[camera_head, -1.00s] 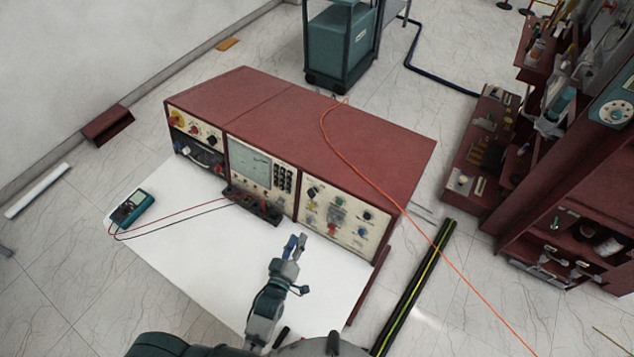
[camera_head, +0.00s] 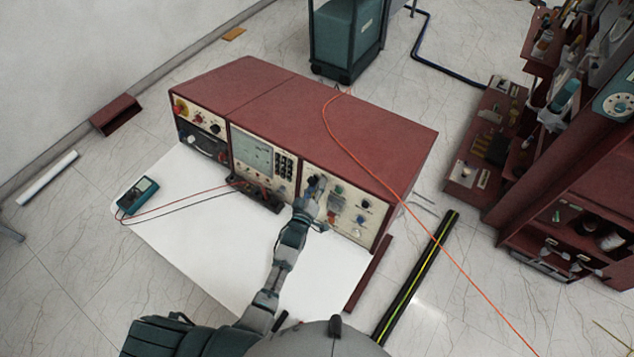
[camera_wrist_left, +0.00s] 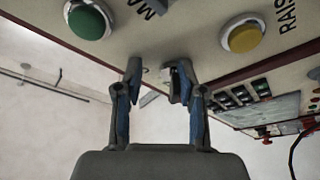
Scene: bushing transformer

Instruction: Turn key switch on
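The right-hand control panel (camera_head: 346,206) of the red console carries buttons and small controls. My left gripper (camera_head: 314,188) is at the left part of this panel and covers some controls. In the left wrist view its two fingers (camera_wrist_left: 158,82) stand apart, with their tips close to the panel face. A small metallic part (camera_wrist_left: 172,80) shows beside the right fingertip; it may be the key switch, but the finger hides much of it. A green button (camera_wrist_left: 88,20) and a yellow button (camera_wrist_left: 242,38) flank the fingers. My right gripper is out of view.
A teal multimeter (camera_head: 138,195) with red and black leads lies on the white tabletop (camera_head: 200,255). An orange cable (camera_head: 370,163) runs over the console top. A teal cabinet (camera_head: 346,38) stands behind. Red shelving (camera_head: 540,180) is at the right.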

